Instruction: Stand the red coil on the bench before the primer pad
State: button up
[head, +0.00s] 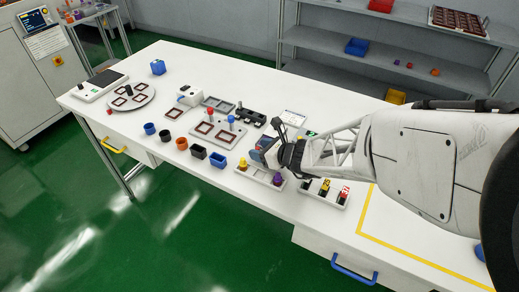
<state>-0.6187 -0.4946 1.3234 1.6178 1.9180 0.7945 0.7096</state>
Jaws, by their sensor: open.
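A small upright red piece (208,113) stands at the back of a white fixture plate (222,142) that bears brown square frames; it looks like the red coil, but it is too small to be sure. Another red piece with a pale label (343,193) stands in a small white tray (316,200) at the right. I cannot tell for certain which flat piece is the primer pad; a grey rectangular pad (217,104) lies behind the fixture plate. My gripper (258,153) is open above the bench (160,120), just behind a white tray with yellow and purple pieces. Its fingertips are partly hidden.
Several small cups and boxes, including an orange cup (182,143) and a blue box (217,160), line the front of the bench. A round grey plate (128,96) with brown frames is at the left. Bare bench lies at the back and front left.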

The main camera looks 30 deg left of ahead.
jog(key=v, duration=1.1)
jog(key=shift+d, duration=0.15)
jog(key=shift+r, duration=0.1)
dwell(0.6)
jog(key=s+d+r+n+h, duration=0.4)
jog(key=s+d+r+n, duration=0.1)
jog(key=d, duration=0.8)
jog(key=s+d+r+n+h, duration=0.5)
jog(key=d+r+n, duration=0.3)
jog(key=d, duration=0.4)
jog(key=s+d+r+n+h, duration=0.4)
jog(key=s+d+r+n, duration=0.2)
jog(key=d, duration=0.7)
jog(key=shift+s+d+r+t+h, duration=0.3)
jog(key=shift+s+r+t, duration=0.05)
jog(key=shift+s+t, duration=0.1)
